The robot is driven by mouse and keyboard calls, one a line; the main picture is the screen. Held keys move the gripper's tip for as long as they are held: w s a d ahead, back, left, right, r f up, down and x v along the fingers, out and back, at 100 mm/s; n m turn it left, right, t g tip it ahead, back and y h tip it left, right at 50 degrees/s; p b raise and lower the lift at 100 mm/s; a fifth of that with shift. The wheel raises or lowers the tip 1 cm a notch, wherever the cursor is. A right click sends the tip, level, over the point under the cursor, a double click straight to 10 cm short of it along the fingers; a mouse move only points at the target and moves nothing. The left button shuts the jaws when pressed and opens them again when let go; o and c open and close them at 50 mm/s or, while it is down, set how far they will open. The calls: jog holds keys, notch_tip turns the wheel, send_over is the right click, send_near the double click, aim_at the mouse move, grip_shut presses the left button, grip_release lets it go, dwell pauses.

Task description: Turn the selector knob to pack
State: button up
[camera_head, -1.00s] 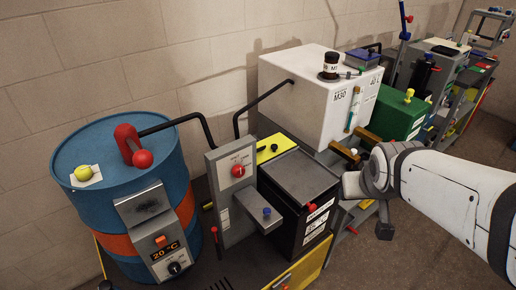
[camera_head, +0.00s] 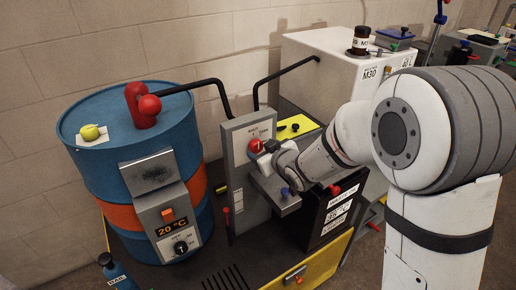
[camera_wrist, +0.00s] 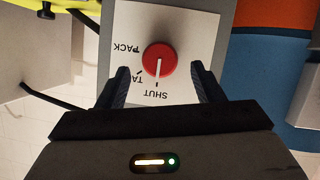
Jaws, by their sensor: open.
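The red selector knob (camera_wrist: 160,60) sits on a white label plate (camera_wrist: 188,25) in the wrist view. The plate reads PACK, TANK and SHUT, upside down there. The knob's white pointer line points down at SHUT. My gripper (camera_wrist: 161,72) is open, with one dark finger on each side of the knob and gaps between fingers and knob. In the head view the knob (camera_head: 256,146) is on the grey upright panel (camera_head: 238,190), and my gripper (camera_head: 265,153) reaches it from the right, partly hiding the plate.
A blue and orange drum (camera_head: 95,165) with a 20 °C controller (camera_head: 172,225) stands left of the panel. A black box (camera_head: 322,225) and white M30 tank (camera_head: 325,75) stand right and behind.

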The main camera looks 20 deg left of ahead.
aim_at(258, 147)
jog(key=shift+x, duration=1.75)
jog(key=shift+c, duration=0.5)
jog(key=c, duration=0.9)
